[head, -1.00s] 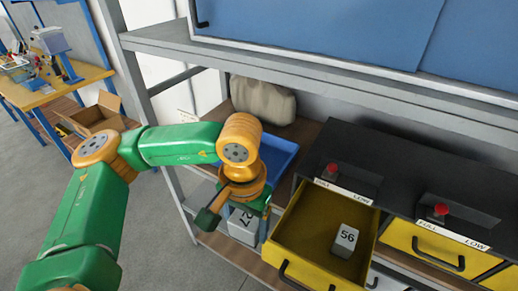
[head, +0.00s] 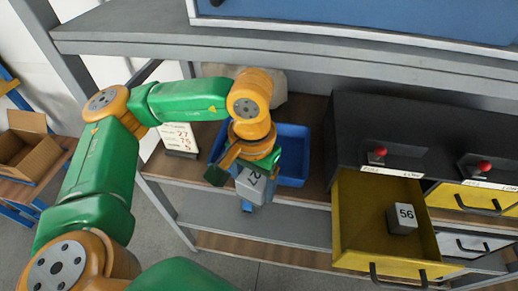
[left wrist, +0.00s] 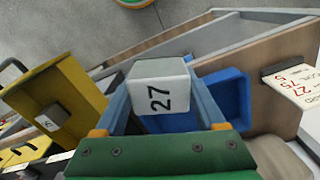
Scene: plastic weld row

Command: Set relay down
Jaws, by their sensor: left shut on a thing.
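The relay (head: 250,184) is a grey-white block marked 27. My left gripper (head: 247,193) is shut on it, above the front part of a blue tray (head: 293,178) on the wooden shelf. In the left wrist view the relay (left wrist: 160,92) sits between two blue fingers, with the blue tray (left wrist: 233,97) behind it. The gap between relay and tray is hard to judge. My arm hides part of the tray. My right gripper is not in view.
An open yellow drawer (head: 346,222) to the right holds a block marked 56 (head: 403,219). A black housing (head: 385,130) with red knobs stands above it. A number card (head: 180,139) stands left of the tray. A grey upper shelf (head: 130,42) runs overhead.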

